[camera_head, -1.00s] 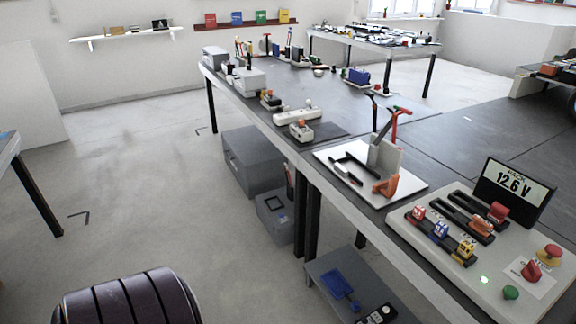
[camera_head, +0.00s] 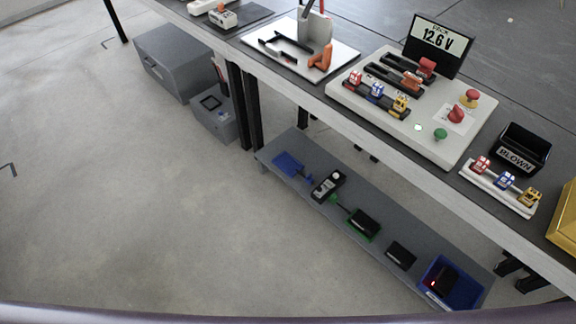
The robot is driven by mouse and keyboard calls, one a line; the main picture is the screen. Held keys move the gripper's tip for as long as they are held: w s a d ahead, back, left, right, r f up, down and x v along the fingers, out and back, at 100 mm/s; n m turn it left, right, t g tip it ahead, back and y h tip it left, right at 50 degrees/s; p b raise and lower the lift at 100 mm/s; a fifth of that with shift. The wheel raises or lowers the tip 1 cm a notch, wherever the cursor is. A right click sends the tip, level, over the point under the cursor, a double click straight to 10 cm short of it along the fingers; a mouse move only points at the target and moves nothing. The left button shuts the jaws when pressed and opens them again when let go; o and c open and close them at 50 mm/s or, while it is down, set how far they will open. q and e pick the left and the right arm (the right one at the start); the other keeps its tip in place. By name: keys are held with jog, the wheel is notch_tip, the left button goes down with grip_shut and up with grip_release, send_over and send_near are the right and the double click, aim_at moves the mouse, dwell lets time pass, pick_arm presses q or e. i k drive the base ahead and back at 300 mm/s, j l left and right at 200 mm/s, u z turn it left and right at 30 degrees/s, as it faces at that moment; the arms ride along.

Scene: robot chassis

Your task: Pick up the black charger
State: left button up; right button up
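Several dark items lie on the grey lower shelf (camera_head: 290,150) under the workbench, and I cannot tell for certain which is the black charger. A black box with a green edge (camera_head: 363,224) lies mid-shelf. A plain small black box (camera_head: 401,255) lies to its right. A black item (camera_head: 443,281) sits inside a blue bin (camera_head: 468,298) at the shelf's right end. A black handheld device with a light face (camera_head: 327,186) lies left of the green-edged box. Neither of my grippers is in view.
The bench top above the shelf carries a white switch panel (camera_head: 455,140), a 12.6 V display (camera_head: 437,42), a black "BLOWN" bin (camera_head: 521,150) and a fuse strip (camera_head: 498,190). Grey cabinets (camera_head: 175,60) stand under the bench. The floor left of the shelf is clear.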

aim_at(396, 252)
jog(key=z, duration=1.45)
